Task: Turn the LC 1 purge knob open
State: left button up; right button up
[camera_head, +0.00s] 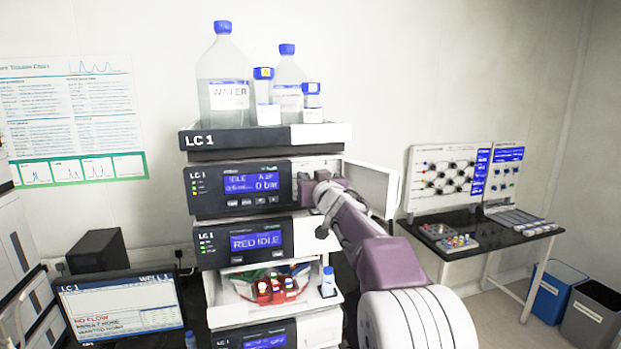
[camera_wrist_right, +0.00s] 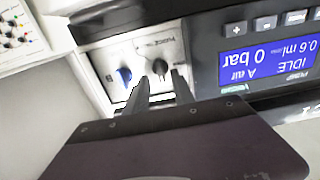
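The LC 1 pump module (camera_head: 240,188) is in the middle of the stack in the head view, its display reading IDLE and 0 bar. My right gripper (camera_head: 322,190) reaches to the right end of this module, where the arm hides the knob. In the right wrist view, which is turned upside down, a black knob (camera_wrist_right: 160,67) sits on a pale panel beside the display. My right gripper (camera_wrist_right: 159,84) is open, its two fingers pointing at the black knob, one to each side of it. Contact cannot be told. My left gripper is not in view.
A blue part (camera_wrist_right: 124,75) is on the same panel beside the knob. A white door (camera_head: 371,186) stands open at the module's right. Bottles (camera_head: 222,80) stand in the top tray (camera_head: 215,139). Below are another module (camera_head: 228,243) and an open vial compartment (camera_head: 215,292).

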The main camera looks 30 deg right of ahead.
jog(key=shift+w+a, duration=0.1)
jog(key=shift+a, duration=0.2)
grip_shut()
jog(key=shift+d, duration=0.15)
jog(key=shift+n, duration=0.3)
jog(key=n+b, duration=0.1)
jog(key=n, duration=0.4)
jog(key=a+f+n+b, duration=0.1)
jog(key=n, duration=1.1)
jog(key=shift+w+a+f+b, duration=0.1)
jog(key=shift+a+f+b, duration=0.1)
jog(key=shift+b, duration=0.2)
jog(key=shift+n, duration=0.4)
grip_release()
jog(key=shift+d, duration=0.1)
